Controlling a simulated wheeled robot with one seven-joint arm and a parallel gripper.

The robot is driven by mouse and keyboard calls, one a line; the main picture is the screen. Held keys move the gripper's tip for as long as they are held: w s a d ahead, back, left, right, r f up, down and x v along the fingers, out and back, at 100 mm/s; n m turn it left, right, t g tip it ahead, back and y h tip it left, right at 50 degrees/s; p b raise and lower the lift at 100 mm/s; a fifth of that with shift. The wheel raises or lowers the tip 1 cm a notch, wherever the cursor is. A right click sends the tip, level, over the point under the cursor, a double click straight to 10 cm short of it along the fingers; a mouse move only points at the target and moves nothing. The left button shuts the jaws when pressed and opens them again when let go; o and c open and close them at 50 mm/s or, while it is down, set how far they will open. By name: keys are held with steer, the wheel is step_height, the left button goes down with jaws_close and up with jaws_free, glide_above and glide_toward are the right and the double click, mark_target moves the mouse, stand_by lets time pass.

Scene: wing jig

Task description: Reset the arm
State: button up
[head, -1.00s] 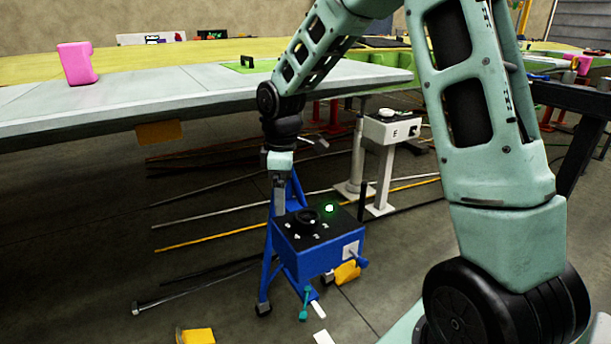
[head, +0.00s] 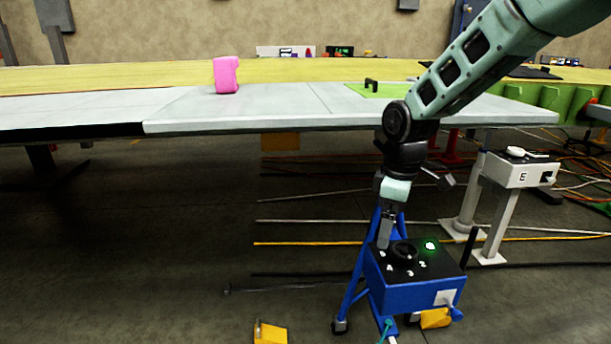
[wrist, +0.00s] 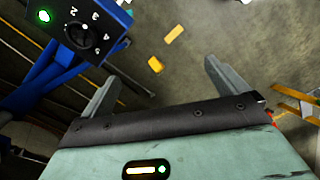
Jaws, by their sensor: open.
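My gripper (head: 385,232) points down beside the left edge of a blue control box (head: 416,293) on a blue stand. The box has a black top with a round dial, numbers and a lit green lamp. In the wrist view my gripper (wrist: 158,82) has its two fingers spread wide, with nothing between them but floor. The blue control box (wrist: 108,32) shows at the upper left of that view, beyond the left finger. From the head view I cannot tell whether a finger touches the box.
A long grey wing panel (head: 300,107) spans behind my arm, with a pink block (head: 226,74) on it. Rods (head: 300,222) and a yellow block (head: 270,333) lie on the floor. Floor at left is clear.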

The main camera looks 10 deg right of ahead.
steer(key=s+a+r, duration=0.2)
steer(key=s+a, duration=1)
steer(key=a, duration=0.1)
steer(key=s+a+m, duration=0.2)
steer(key=s+a, duration=0.2)
steer(key=s, duration=1)
step_height(320, 180, up, 13)
steer(key=p, duration=1.4)
steer(key=shift+w+d+r, duration=0.2)
steer(key=shift+w+d, duration=0.05)
steer(key=shift+w, duration=0.05)
